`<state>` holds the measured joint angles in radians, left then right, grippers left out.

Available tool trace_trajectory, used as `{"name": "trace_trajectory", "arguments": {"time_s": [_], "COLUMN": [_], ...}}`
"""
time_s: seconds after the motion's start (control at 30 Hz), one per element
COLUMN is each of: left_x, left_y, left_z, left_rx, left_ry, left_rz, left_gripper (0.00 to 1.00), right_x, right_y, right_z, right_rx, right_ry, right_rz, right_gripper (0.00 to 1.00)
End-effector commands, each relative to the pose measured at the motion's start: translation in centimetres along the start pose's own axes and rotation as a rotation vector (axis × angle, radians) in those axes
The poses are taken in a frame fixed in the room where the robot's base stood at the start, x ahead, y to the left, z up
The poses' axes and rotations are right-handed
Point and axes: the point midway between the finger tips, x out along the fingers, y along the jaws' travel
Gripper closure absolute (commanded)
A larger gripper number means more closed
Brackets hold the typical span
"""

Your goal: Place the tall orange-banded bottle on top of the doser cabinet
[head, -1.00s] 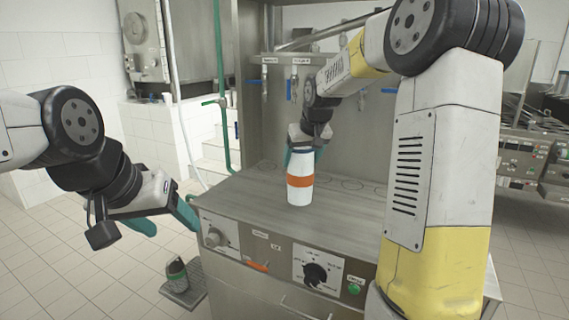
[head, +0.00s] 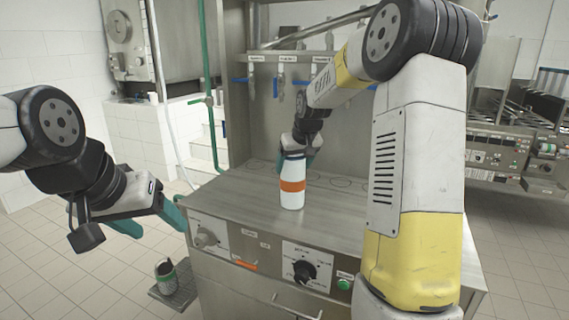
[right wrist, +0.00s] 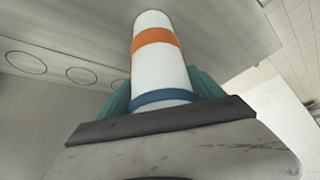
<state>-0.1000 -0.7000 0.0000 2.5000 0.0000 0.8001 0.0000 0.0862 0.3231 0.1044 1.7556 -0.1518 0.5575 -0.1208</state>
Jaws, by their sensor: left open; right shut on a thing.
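The tall white bottle (head: 292,197) with an orange band and a blue ring stands upright over the middle of the doser cabinet's steel top (head: 235,193). I cannot tell whether its base touches the top. My right gripper (head: 301,160) is shut on the bottle from behind, near its upper part. In the right wrist view the bottle (right wrist: 158,65) sits between the teal fingers, its blue ring close to the palm. My left gripper (head: 152,221) is open and empty, left of the cabinet's front corner.
A small green-banded container (head: 166,276) stands on a low grey step (head: 178,293) at the cabinet's left. Black dial (head: 304,270) and green button (head: 344,284) are on the front panel. Ring marks lie behind the bottle. A green pipe (head: 208,100) and back panel rise behind.

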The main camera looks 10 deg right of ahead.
Motion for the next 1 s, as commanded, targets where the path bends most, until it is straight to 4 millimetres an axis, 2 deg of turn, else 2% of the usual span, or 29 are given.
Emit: {"name": "trace_trajectory", "arguments": {"time_s": [0.1,0.13,0.2,0.53,0.63,0.77,1.0], "left_x": [0.0,0.0,0.0,0.0,0.0,0.0,0.0], "left_y": [0.0,0.0,0.0,0.0,0.0,0.0,0.0], "left_z": [0.0,0.0,0.0,0.0,0.0,0.0,0.0], "left_rx": [0.0,0.0,0.0,0.0,0.0,0.0,0.0], "left_ry": [0.0,0.0,0.0,0.0,0.0,0.0,0.0], "left_rz": [0.0,0.0,0.0,0.0,0.0,0.0,0.0], "left_gripper": [0.36,0.36,0.36,0.36,0.36,0.36,0.36], "right_x": [0.1,0.2,0.2,0.2,-0.5,-2.5,-7.8], "right_y": [0.0,0.0,0.0,0.0,0.0,0.0,0.0], "right_z": [-0.1,0.1,0.1,0.1,-0.1,-0.1,-0.1], "right_rx": [0.0,0.0,0.0,0.0,0.0,0.0,0.001], "right_ry": [0.005,-0.001,-0.001,0.0,0.001,0.004,0.004], "right_rz": [0.001,0.0,0.0,0.0,0.0,0.001,0.001], "right_gripper": [0.96,0.17,0.04,0.01,0.01,0.01,0.01]}}
